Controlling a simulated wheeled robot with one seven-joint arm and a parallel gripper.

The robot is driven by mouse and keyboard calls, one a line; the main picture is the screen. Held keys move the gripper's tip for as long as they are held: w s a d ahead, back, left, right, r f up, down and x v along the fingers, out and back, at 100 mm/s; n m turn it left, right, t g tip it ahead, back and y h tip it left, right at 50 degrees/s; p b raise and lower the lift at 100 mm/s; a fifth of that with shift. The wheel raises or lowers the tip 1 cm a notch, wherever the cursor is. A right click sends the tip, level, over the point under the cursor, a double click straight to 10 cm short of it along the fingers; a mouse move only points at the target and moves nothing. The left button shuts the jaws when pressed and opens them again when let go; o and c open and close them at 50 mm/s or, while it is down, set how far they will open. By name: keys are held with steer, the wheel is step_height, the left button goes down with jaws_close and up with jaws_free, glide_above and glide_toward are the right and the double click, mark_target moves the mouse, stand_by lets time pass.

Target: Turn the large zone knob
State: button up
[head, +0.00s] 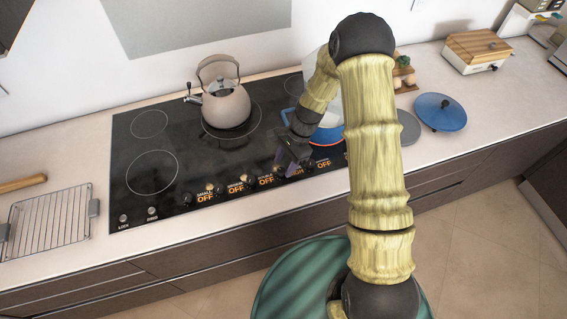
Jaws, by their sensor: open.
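The black cooktop (185,137) has a row of knobs with orange-lettered labels along its front edge. Several labels on the left (205,197) read OFF. A label beside my gripper, partly hidden, ends in "GH" (297,171). The zone names are too small to read surely, so I cannot tell which knob is the large zone's. My gripper (287,164) is open, pointing down at the knob row right of the middle. It hides the knob there, and I cannot tell whether it touches it.
A kettle (227,107) stands on a back burner. A blue pot (325,132) sits behind my arm, partly hidden. A blue lid (440,112) lies on the counter at right. A wire rack (47,225) lies at left. The cooktop's left side is clear.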

steer(key=shift+s+a+f, duration=0.15)
steer(key=shift+a+f, duration=0.1)
steer(key=shift+f, duration=0.4)
steer(key=c, duration=1)
